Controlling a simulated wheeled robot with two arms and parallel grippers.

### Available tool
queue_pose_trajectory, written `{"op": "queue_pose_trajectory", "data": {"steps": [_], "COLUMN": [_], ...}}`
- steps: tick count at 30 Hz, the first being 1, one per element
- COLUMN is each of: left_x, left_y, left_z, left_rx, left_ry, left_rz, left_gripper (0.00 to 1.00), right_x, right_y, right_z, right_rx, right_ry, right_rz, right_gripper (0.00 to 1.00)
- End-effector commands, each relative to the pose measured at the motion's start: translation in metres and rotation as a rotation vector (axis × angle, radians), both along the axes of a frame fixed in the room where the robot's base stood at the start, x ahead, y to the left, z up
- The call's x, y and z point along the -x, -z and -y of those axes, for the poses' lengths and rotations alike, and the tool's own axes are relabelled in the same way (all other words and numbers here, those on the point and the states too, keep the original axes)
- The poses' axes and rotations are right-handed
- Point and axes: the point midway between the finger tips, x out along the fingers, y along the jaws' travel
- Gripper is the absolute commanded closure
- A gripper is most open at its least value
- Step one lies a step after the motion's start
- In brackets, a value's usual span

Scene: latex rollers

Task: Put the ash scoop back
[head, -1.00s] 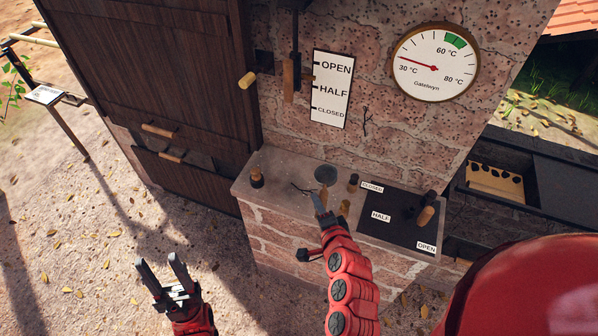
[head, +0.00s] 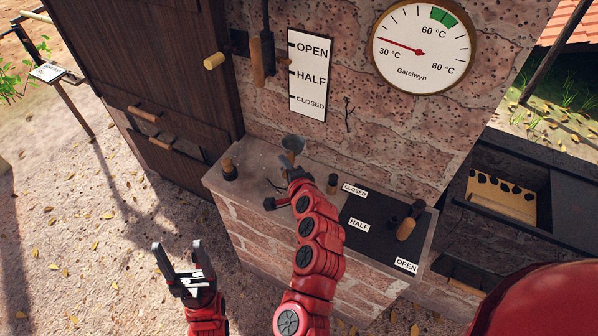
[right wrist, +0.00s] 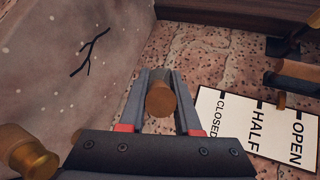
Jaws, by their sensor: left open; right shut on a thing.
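My right gripper (right wrist: 160,98) is shut on a round wooden handle (right wrist: 161,99) in the right wrist view, its end facing the camera. In the head view, a small grey metal cup (head: 293,143), which looks like the ash scoop's pan, shows just beyond my right gripper (head: 297,170) over the stone ledge (head: 255,158). My own wrist hides the join between pan and handle. I cannot tell whether the pan touches the ledge. My left gripper (head: 180,265) is open and empty, low over the gravel at the left.
A wooden knob on a dark base (head: 229,171) and a small peg (head: 332,183) stand on the ledge. A black panel (head: 375,240) with a wooden-handled lever (head: 406,229) is at right. A wall lever (head: 257,65) hangs beside the OPEN/HALF/CLOSED sign (head: 311,75).

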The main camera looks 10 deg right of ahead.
Motion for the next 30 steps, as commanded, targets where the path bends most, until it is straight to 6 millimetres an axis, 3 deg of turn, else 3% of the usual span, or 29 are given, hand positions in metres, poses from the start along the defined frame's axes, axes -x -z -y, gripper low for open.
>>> {"op": "queue_pose_trajectory", "data": {"steps": [3, 15, 26, 27, 30], "left_x": [0.000, 0.000, 0.000, 0.000, 0.000], "left_y": [-0.003, -0.008, -0.004, -0.004, -0.005], "left_z": [0.000, 0.000, 0.000, 0.000, 0.000], "left_rx": [0.000, 0.000, 0.000, 0.000, 0.000], "left_ry": [0.000, 0.000, 0.000, 0.000, 0.000], "left_rz": [0.000, 0.000, 0.000, 0.000, 0.000], "left_gripper": [0.32, 0.32, 0.32, 0.32, 0.32], "right_x": [0.000, 0.001, 0.000, 0.000, 0.000], "right_y": [0.023, 0.074, 0.079, 0.079, 0.078], "right_z": [0.001, 0.001, 0.001, 0.001, 0.001], "right_rx": [0.004, 0.004, 0.001, 0.001, 0.001], "right_ry": [0.001, 0.001, 0.003, 0.002, 0.001], "right_rz": [-0.002, -0.001, 0.001, 0.001, 0.001], "right_gripper": [1.00, 1.00, 1.00, 0.67, 0.48]}}
